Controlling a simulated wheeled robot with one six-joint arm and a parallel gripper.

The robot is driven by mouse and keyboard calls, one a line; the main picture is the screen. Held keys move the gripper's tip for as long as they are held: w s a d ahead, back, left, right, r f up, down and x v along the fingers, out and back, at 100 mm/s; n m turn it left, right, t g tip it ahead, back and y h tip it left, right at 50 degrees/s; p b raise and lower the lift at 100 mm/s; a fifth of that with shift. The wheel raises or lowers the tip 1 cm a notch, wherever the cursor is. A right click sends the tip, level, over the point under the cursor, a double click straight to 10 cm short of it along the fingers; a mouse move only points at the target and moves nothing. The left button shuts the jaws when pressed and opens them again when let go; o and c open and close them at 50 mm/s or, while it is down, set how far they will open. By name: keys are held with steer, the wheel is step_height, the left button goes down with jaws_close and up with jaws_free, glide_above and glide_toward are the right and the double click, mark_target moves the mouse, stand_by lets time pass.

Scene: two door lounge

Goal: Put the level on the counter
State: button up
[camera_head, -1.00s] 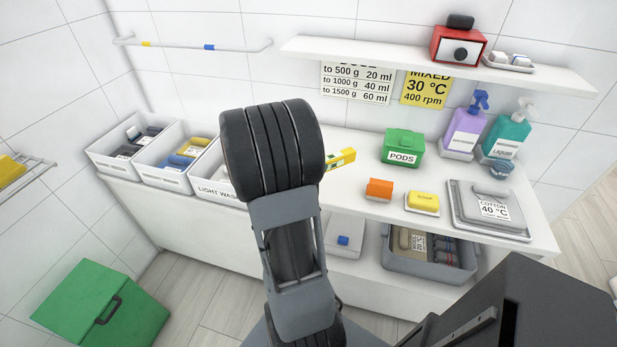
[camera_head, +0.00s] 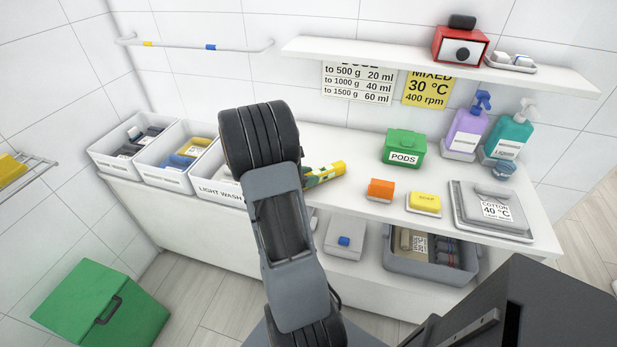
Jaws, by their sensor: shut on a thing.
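The yellow level (camera_head: 331,172) shows just right of my arm, at a slant over the counter (camera_head: 352,205). Its left part is hidden behind my arm. My gripper (camera_head: 308,179) is mostly hidden; a dark green piece that looks like part of it shows at the level's near end, and it is shut on the level. I cannot tell whether the level touches the counter top or is held just above it.
A green pods box (camera_head: 404,148), an orange block (camera_head: 380,190) and yellow soap (camera_head: 424,202) stand right of the level. White bins (camera_head: 220,190) line the left. A wall shelf (camera_head: 440,65) overhangs the back. Bare counter lies between level and pods box.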

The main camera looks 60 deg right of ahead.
steer(key=shift+f, duration=0.15)
steer(key=o, duration=1)
steer(key=shift+c, duration=0.2)
steer(key=shift+r, duration=0.3)
steer(key=v, duration=1.2)
steer(key=s+a+r+m+t+y, duration=0.2)
steer(key=a+m+t+y, duration=0.2)
steer(key=a, duration=0.9)
steer(key=s+a+r+m+t+y, duration=0.2)
steer(key=a+m+t+y, duration=0.3)
steer(key=a, duration=0.8)
steer(key=m+y, duration=0.3)
steer(key=shift+a+r+m, duration=0.2)
steer(key=shift+a+m, duration=0.1)
steer(key=shift+a, duration=0.1)
